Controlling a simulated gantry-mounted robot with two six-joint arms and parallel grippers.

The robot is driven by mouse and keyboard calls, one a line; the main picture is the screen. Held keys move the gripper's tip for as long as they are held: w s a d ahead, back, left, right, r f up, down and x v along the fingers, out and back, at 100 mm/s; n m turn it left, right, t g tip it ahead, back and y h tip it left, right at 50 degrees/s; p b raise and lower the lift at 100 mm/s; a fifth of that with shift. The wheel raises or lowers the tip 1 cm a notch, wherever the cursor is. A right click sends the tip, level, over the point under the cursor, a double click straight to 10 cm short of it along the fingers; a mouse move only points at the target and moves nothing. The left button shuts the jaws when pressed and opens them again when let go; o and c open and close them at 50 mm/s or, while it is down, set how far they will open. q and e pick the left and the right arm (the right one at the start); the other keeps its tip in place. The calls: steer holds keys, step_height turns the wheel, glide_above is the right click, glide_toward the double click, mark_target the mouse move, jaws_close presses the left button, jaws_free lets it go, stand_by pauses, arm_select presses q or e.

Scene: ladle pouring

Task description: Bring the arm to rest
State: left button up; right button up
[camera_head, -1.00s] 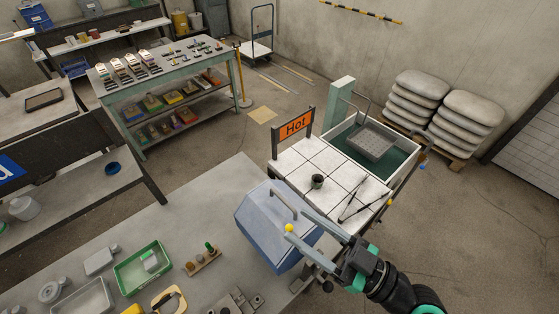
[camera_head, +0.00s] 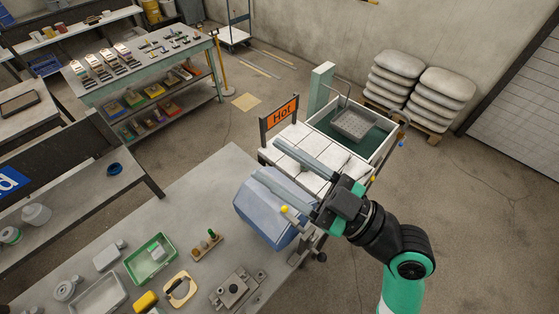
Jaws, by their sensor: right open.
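My right gripper (camera_head: 265,158) is open, its two long grey fingers spread apart and pointing up and left. No object shows between them. It hangs over the blue domed furnace (camera_head: 262,212) and the near edge of the white tiled cart top (camera_head: 338,164), covering part of both. I cannot tell its exact height above them. My right arm comes in from the bottom right. The dark cup and the tongs on the tiles are hidden behind the gripper. My left gripper is not in view.
An orange "Hot" sign (camera_head: 283,112) and a water basin with a grey basket (camera_head: 356,124) stand beyond the gripper. The grey workbench (camera_head: 190,205) holds a green tray (camera_head: 150,258) and a metal mould (camera_head: 238,288).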

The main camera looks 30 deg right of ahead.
stand_by(0.4)
step_height(320, 180, up, 24)
steer(key=s+a+r+n+t+y+p, duration=0.1)
steer(key=a+n+t+y+p, duration=0.15)
steer(key=p, duration=0.55)
steer(key=s+d+r+m+t+h, duration=0.2)
steer(key=d+r+m+t+h, duration=0.5)
steer(key=m+h, duration=0.5)
step_height(320, 180, up, 3)
steer(key=shift+s+d+f+h+p, duration=0.2)
steer(key=shift+d+h+p, duration=0.3)
steer(key=shift+d, duration=0.45)
